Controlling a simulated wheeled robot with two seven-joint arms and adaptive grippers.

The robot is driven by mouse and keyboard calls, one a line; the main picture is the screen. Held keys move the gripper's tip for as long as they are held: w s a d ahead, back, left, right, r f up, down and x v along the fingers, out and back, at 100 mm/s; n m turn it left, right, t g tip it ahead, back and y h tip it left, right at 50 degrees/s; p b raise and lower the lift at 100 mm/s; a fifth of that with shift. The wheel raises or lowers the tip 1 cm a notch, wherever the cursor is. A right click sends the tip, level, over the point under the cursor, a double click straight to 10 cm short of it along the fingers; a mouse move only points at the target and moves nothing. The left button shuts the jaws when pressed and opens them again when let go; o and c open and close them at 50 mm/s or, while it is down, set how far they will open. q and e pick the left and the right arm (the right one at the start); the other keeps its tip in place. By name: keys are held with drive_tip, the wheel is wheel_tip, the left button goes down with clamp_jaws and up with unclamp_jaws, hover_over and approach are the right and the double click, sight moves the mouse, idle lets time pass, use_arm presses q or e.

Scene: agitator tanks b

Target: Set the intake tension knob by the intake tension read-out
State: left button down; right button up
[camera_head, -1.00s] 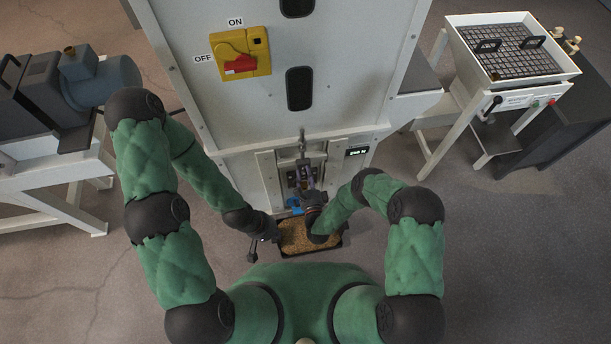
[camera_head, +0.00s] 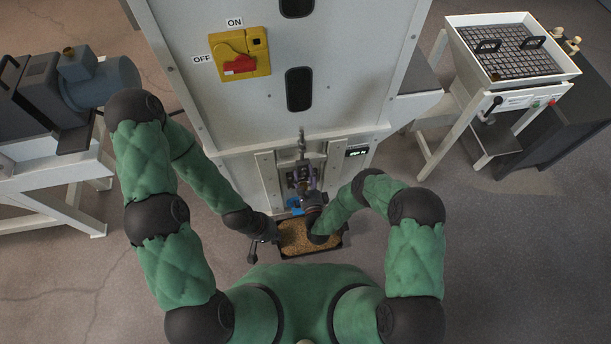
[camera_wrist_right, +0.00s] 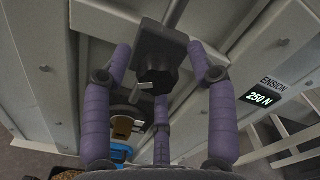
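The intake tension knob (camera_wrist_right: 155,74) is black and sits on a dark bracket in the right wrist view. My right gripper (camera_wrist_right: 158,62) has its purple fingers spread around the knob, with gaps visible at the sides; it is open. In the head view this gripper (camera_head: 306,183) is in front of the recess low on the white cabinet, and the knob there is hard to make out. The intake tension read-out (camera_wrist_right: 261,97) shows 250 N; it also shows in the head view (camera_head: 357,152). My left gripper (camera_head: 259,246) is low beside a grain tray; its fingers are unclear.
The tray of grain (camera_head: 342,243) sits below the cabinet (camera_head: 350,60). A yellow and red ON/OFF switch (camera_head: 240,56) is higher on the cabinet. A blue part (camera_wrist_right: 119,152) lies low behind the fingers. A screen-topped stand (camera_head: 450,45) is at right, a motor unit (camera_head: 105,80) at left.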

drive_tip(key=shift+s, duration=0.15)
drive_tip(key=s+d, duration=0.2)
drive_tip(key=s, duration=0.9)
drive_tip(key=shift+s, duration=0.35)
drive_tip(key=shift+w+d, duration=0.1)
drive_tip(key=shift+d, duration=0.05)
drive_tip(key=w+d+f+n+g+p, duration=0.1)
drive_tip(key=w+d+f+n+g, duration=0.2)
drive_tip(key=n+g, duration=0.65)
drive_tip(key=s+d+r+n+g, duration=0.2)
drive_tip(key=s+r+n+g, duration=0.2)
drive_tip(key=s, duration=0.4)
drive_tip(key=s+d+r+n+g+p, duration=0.1)
drive_tip(key=s+d+r+n+g, duration=0.1)
drive_tip(key=s+r+n, duration=0.4)
drive_tip(key=shift+s+d+r+n+g+y, duration=0.3)
drive_tip(key=shift+s+r+g, duration=0.2)
drive_tip(key=shift+s+g, duration=0.4)
